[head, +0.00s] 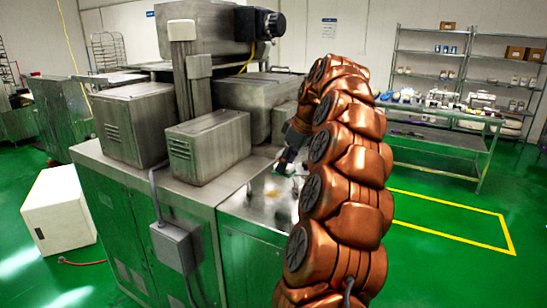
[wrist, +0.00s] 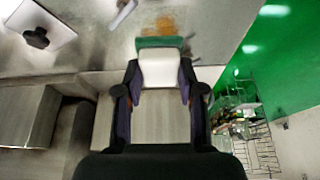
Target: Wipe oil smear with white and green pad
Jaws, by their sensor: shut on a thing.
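My gripper (wrist: 160,76) is shut on the white and green pad (wrist: 160,66) in the wrist view, one dark finger on each side of its white body. The pad's green face (wrist: 158,42) points toward the metal worktop. The oil smear (wrist: 164,24), an orange-brown patch, lies on the worktop just beyond the green edge. In the head view my gripper (head: 290,155) is over the machine's front worktop, close to the faint smear (head: 272,194). I cannot tell whether the pad touches the metal.
The steel machine (head: 215,190) has box housings (head: 208,146) left of my arm. In the wrist view a dark knob (wrist: 37,38) on a light plate lies at the upper left. A table with several items (head: 440,120) and shelves stand at the back right. Green floor is open at right.

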